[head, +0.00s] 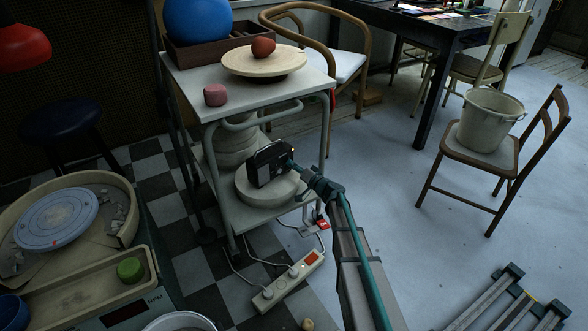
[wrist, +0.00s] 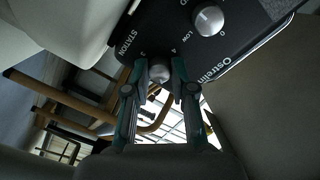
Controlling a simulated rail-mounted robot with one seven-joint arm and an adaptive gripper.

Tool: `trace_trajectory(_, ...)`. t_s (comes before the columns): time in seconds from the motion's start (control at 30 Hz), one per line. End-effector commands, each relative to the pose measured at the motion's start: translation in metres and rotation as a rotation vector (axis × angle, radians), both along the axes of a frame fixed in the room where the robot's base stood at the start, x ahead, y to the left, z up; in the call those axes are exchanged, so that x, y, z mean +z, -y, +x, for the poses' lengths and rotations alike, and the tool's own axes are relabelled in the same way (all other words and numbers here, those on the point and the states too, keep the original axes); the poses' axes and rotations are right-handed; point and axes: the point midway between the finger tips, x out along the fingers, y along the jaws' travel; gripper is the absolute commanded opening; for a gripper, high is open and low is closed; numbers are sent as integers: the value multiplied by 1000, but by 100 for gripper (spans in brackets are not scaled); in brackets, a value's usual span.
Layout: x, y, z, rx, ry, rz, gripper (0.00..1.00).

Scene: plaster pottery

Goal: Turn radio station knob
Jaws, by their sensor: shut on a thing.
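The silver station knob (wrist: 158,74) sits at the panel's lower edge. My gripper (wrist: 158,66) has its two fingertips on either side of this knob and is shut on it. A second silver knob (wrist: 208,20) is up and to the right, clear of the fingers. In the head view my gripper (head: 292,164) meets the radio's right side; the knob is hidden there.
The cart's top (head: 195,90) is above the radio, and a cart leg (head: 326,130) stands near my gripper. Pale bowls (head: 235,145) are stacked behind the radio. A power strip (head: 288,283) with cables lies on the floor in front.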

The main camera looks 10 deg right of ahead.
Motion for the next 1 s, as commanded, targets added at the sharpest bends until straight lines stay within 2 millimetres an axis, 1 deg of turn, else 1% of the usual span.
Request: trace_trajectory(1.0,4,1,1,1,-523,811,0)
